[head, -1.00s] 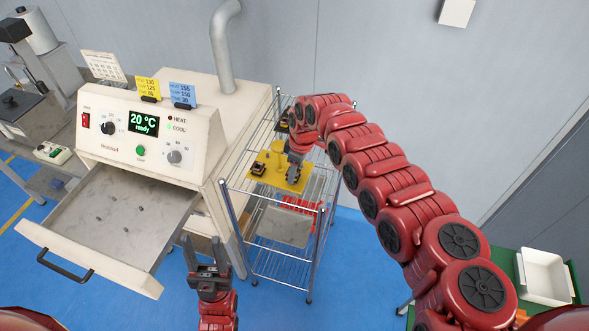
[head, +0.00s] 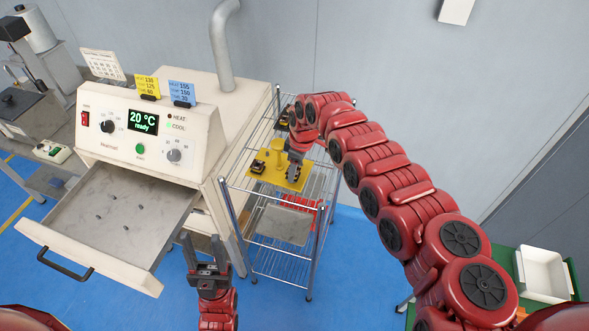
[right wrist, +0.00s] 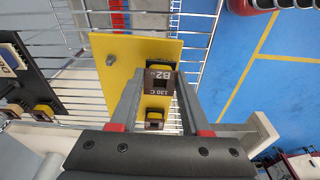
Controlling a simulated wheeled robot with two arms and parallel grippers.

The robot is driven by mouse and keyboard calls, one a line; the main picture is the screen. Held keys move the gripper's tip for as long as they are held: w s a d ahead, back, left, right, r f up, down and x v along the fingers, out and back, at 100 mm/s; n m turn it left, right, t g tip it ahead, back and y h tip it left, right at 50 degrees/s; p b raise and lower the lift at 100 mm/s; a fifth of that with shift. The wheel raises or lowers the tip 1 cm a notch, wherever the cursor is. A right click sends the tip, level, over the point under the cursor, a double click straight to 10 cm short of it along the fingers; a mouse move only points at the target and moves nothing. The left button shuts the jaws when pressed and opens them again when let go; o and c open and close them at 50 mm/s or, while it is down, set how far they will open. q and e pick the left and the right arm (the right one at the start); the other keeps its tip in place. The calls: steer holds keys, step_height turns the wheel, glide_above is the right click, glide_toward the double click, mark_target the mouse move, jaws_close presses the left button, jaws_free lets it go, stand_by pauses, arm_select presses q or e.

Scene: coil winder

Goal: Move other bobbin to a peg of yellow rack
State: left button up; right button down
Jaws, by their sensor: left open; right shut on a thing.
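The yellow rack (head: 268,176) lies on the top wire shelf; it also shows in the right wrist view (right wrist: 118,88). My right gripper (head: 293,175) is over its right part, shut on a bobbin labelled B2, 130 C (right wrist: 160,80). The bobbin is over the rack between the fingers (right wrist: 158,95); I cannot tell whether it is seated on a peg. Another bobbin (head: 258,167) stands on the rack, near its edge in the right wrist view (right wrist: 155,118). A bare grey peg (right wrist: 112,60) shows at the rack's other end. My left gripper (head: 207,256) is open and empty beside the drawer.
A black rack (right wrist: 28,78) with bobbins sits beside the yellow rack. The oven's open drawer (head: 120,215) holds several small pegs and juts out left of the wire shelving (head: 262,262). A white bin (head: 543,275) stands on a green surface at right.

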steer(key=shift+f, duration=0.25)
steer(key=shift+f+b, duration=0.75)
steer(key=shift+b, duration=0.1)
steer(key=shift+f, duration=0.15)
steer(key=shift+c, duration=1.4)
jaws_free()
step_height(320, 180, up, 18)
steer(key=d+b, duration=0.2)
steer(key=b, duration=0.3)
steer(key=shift+s+d+f+b, duration=0.25)
steer(key=shift+s+b, duration=0.1)
steer(key=shift+s, duration=0.1)
